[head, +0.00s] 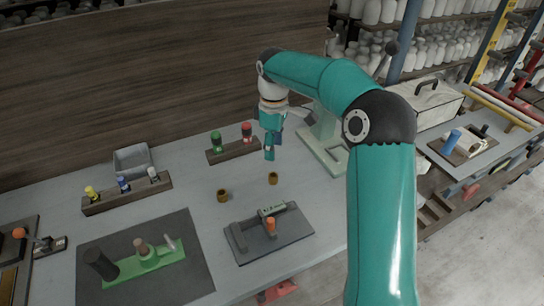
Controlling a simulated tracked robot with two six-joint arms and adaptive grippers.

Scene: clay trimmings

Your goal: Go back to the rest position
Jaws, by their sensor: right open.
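My right arm, teal with dark joints, comes in from the lower right and arches over the table (205,195). My right gripper (270,152) points down above the table's far part, beside a dark wooden holder (233,151) with a green-capped and a red-capped bottle. Its jaws are open, and I see nothing held between them. My left gripper is not in view.
Two small brown cups (222,196) stand below the gripper. A dark board (245,250) with an orange-handled tool lies at the front. A green fixture (150,262) sits on a dark mat. A bottle rack (128,195) and grey bin (132,158) stand left.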

